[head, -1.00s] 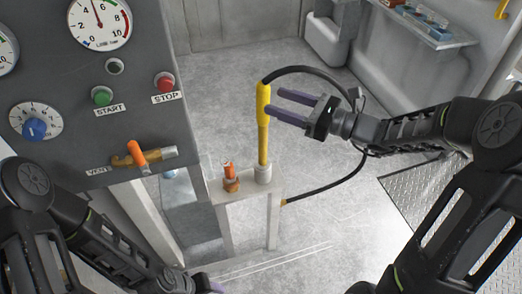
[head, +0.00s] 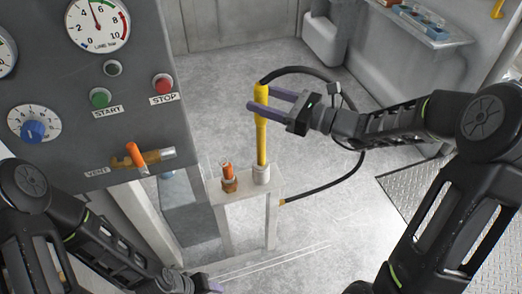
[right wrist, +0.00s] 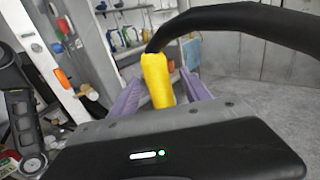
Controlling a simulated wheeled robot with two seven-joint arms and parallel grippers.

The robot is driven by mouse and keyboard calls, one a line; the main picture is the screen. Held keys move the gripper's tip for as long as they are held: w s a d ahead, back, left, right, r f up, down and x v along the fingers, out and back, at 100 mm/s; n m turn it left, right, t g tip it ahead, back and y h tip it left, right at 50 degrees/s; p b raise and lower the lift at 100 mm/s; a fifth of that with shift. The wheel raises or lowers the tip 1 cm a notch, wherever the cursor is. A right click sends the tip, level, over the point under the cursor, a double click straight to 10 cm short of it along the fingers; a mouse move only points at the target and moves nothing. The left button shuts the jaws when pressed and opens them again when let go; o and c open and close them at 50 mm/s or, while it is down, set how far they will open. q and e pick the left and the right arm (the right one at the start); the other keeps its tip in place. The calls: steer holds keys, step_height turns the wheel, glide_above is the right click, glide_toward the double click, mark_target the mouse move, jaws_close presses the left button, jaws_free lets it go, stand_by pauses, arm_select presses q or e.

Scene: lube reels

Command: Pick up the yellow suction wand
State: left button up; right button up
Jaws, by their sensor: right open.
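The yellow suction wand (head: 261,135) stands upright in a pale round holder (head: 261,174) on a small stand, with a black hose (head: 318,74) running from its top. My right gripper (head: 265,99) is open at the wand's upper part. In the right wrist view the wand (right wrist: 157,80) shows between the two purple fingers (right wrist: 160,95), with a gap to the finger on either side. The hose (right wrist: 240,20) crosses above the fingers. My left gripper (head: 212,286) shows only in part at the bottom edge, and its fingers are mostly hidden.
An orange-topped fitting (head: 228,177) sits on the stand left of the wand. A grey control panel (head: 75,130) with gauge, buttons and an orange-handled vent valve (head: 140,156) stands at the left. A shelf with small containers (head: 425,20) is at upper right. Open floor lies behind the wand.

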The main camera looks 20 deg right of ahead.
steer(key=x, duration=0.4)
stand_by(0.5)
jaws_close()
stand_by(0.4)
stand_by(0.9)
